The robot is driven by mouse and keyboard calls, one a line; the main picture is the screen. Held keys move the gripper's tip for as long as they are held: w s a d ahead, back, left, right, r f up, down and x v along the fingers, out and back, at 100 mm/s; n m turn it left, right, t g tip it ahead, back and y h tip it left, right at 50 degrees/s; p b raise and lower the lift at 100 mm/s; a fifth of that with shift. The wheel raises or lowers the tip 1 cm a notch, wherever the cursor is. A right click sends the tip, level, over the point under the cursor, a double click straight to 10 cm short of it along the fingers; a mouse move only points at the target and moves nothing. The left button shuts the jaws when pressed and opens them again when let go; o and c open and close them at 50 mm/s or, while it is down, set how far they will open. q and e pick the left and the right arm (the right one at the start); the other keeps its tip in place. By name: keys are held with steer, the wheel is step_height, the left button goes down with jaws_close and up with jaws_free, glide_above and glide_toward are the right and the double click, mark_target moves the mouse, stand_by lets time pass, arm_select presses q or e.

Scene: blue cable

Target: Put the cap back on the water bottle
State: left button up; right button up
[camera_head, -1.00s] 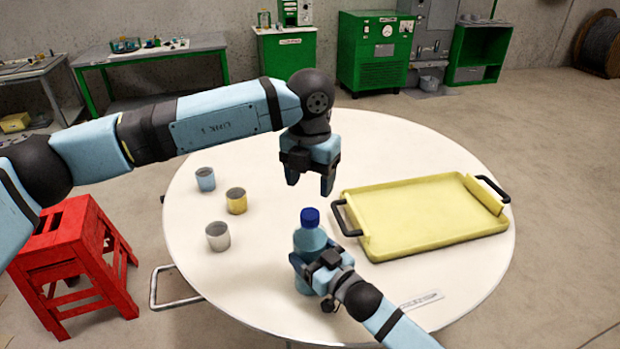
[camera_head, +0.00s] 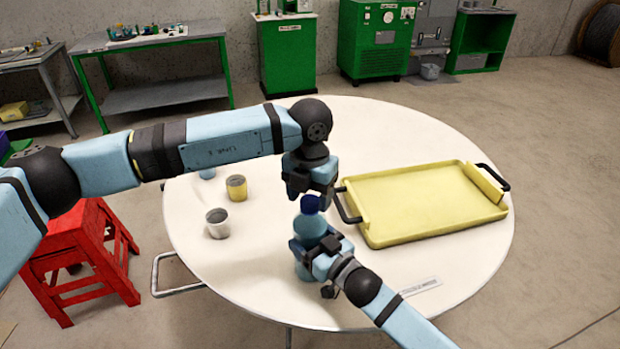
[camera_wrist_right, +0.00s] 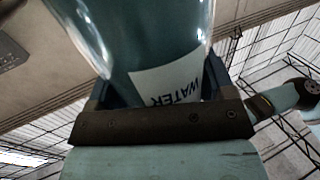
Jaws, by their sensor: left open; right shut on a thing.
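The water bottle (camera_head: 308,228) stands upright on the round white table, a light-blue bottle with its dark blue cap (camera_head: 311,203) at its top. Whether the cap is seated or only resting there cannot be told. My right gripper (camera_head: 313,254) is shut around the bottle's body. In the right wrist view the bottle (camera_wrist_right: 150,40) fills the space between the fingers, with a white label reading WATER. My left gripper (camera_head: 311,198) is open and points down, its fingertips at the cap's height around or just beside it; the fingers partly hide the cap.
A yellow tray (camera_head: 420,207) with black handles lies to the right on the white table (camera_head: 260,285). A red stool (camera_head: 80,245) is at the table's left.

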arm_select(q)
steer(key=shift+f, duration=0.45)
steer(key=c, duration=0.9)
steer(key=m, duration=0.4)
steer(key=shift+m, duration=0.3)
steer(key=m, duration=0.4)
steer(key=o, duration=1)
